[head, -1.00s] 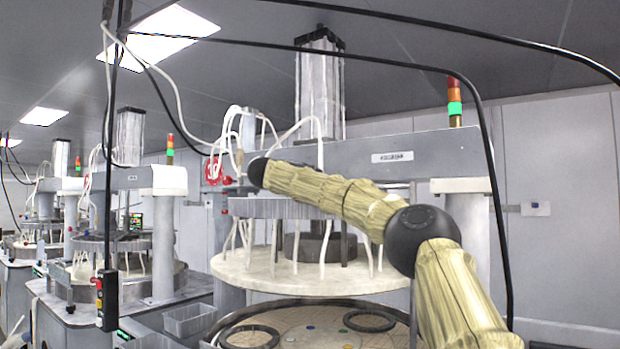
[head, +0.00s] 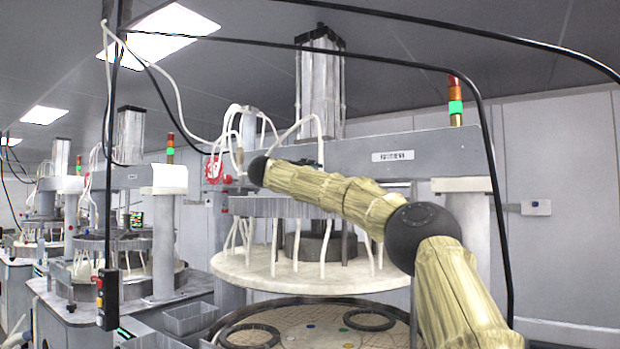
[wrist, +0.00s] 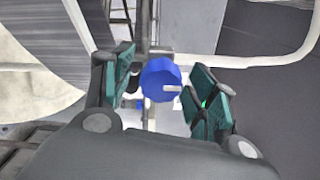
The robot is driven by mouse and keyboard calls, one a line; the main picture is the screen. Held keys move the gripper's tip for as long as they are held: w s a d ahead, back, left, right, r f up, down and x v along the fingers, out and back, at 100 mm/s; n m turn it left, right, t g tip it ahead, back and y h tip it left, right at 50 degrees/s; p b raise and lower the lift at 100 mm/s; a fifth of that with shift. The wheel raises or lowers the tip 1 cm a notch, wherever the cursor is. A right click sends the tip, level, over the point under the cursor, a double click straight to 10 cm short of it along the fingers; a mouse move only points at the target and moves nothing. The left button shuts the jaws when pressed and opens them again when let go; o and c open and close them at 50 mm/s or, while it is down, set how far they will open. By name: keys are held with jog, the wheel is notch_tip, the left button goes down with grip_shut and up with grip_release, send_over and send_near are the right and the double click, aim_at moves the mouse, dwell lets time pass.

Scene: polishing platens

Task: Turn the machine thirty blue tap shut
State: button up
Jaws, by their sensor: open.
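The blue tap (wrist: 161,80) shows in the wrist view as a round faceted knob with a small pale pointer on its right side. It sits on a vertical grey pipe. My gripper (wrist: 165,85) is open, with one green-padded finger to the left of the knob and one to the right. Gaps show between the pads and the knob in this view; how deep the knob sits between them I cannot tell. In the head view my arm reaches up and left to the machine, and my gripper and the blue tap are hidden or too small to make out.
A red handwheel (head: 213,170) is left of my arm's end. The round white plate (head: 300,272) hangs below my arm. A black cable (head: 490,150) arcs around my arm. A hanging control box (head: 108,300) is at left.

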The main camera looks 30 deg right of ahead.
jog(key=v, duration=1.2)
jog(key=shift+f, duration=0.1)
